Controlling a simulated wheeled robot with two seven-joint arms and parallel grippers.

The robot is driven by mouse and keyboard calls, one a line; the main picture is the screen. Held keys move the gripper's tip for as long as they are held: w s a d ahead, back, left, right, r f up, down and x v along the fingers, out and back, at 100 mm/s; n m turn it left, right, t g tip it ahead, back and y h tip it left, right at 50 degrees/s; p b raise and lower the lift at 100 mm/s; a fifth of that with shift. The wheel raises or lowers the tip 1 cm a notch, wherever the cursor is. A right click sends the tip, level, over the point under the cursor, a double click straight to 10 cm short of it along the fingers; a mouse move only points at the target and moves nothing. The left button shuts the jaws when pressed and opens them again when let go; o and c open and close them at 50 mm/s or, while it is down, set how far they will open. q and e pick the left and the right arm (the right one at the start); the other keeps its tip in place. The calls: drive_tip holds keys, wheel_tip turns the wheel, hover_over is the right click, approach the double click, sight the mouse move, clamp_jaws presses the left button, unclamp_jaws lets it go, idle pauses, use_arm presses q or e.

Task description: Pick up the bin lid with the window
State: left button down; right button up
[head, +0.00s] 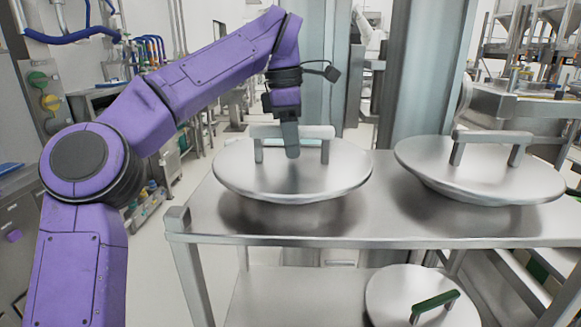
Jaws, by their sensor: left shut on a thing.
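A round metal lid (240,178) with a grey bar handle (318,132) is at the left end of the upper steel table. My left gripper (291,150) comes down from above and is shut on this handle near its middle. The lid looks level, and a dark shadow shows under its rim. I cannot tell whether it touches the table. A similar lid (480,178) with a grey handle lies to the right. A third lid (395,295) with a green handle is on the lower shelf, partly cut off. I can make out no window in any lid. My right gripper is out of view.
The steel table (300,228) has a bare strip between the two upper lids and along its front edge. A corner post (178,218) stands at its left front. A grey column (425,75) rises behind the table. Lab equipment stands further back.

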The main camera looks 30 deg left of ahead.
use_arm(q)
drive_tip(key=shift+f, duration=0.1)
idle(0.5)
idle(0.3)
drive_tip(key=shift+r, duration=0.25)
drive_tip(key=r, duration=0.1)
drive_tip(key=r+p, duration=0.2)
drive_tip(key=shift+w+a, duration=0.1)
drive_tip(key=shift+w, duration=0.15)
drive_tip(key=s+d+r+p, duration=0.1)
drive_tip(key=s+d+r, duration=0.9)
drive_tip(key=shift+s+r, duration=0.15)
